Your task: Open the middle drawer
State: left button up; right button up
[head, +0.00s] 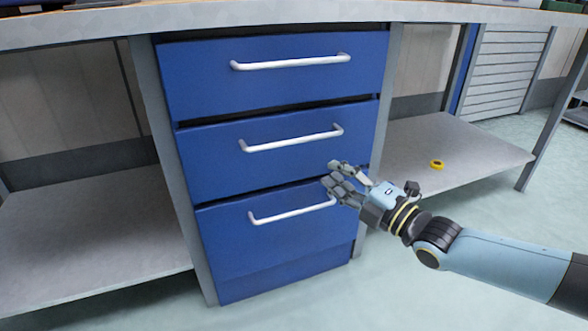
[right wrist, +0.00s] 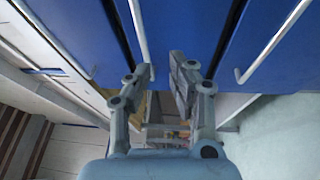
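The middle drawer (head: 215,158) is blue and sits flush between two other blue drawers, with a white bar handle (head: 292,138). It looks closed. My right gripper (head: 333,174) is in front of the lower right part of the middle drawer, below its handle's right end. In the right wrist view the fingers (right wrist: 163,65) stand apart with nothing between them. The middle drawer's handle (right wrist: 138,25) runs up from beside the left fingertip; I cannot tell whether they touch. My left gripper is not in view.
The top drawer (head: 205,75) and bottom drawer (head: 225,245) look closed; the bottom handle (head: 290,211) is near my fingers. Grey shelves (head: 95,235) flank the cabinet under a worktop (head: 300,12). A yellow ring (head: 436,164) lies on the right shelf.

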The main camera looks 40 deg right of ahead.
aim_at(298, 142)
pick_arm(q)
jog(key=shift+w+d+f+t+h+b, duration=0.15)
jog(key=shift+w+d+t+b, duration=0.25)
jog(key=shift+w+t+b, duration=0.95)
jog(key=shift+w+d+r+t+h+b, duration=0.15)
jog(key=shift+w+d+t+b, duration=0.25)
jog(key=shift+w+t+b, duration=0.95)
pick_arm(e)
jog(key=shift+n+t+y, duration=0.3)
jog(key=shift+n+t, duration=0.1)
jog(key=shift+n, duration=0.3)
jog(key=shift+s+a+r+b+x, duration=0.1)
jog(key=shift+r+x, duration=0.2)
jog(key=shift+x, duration=1.65)
jog(key=shift+s+a+r+b+x, duration=0.1)
jog(key=shift+r+x, duration=0.2)
jog(key=shift+x, duration=1.65)
jog(key=shift+a+r+b+x, duration=0.15)
jog(key=shift+r+x, duration=0.15)
jog(key=shift+x, duration=1.7)
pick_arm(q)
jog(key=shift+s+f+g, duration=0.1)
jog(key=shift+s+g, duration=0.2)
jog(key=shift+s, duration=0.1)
pick_arm(e)
grip_shut()
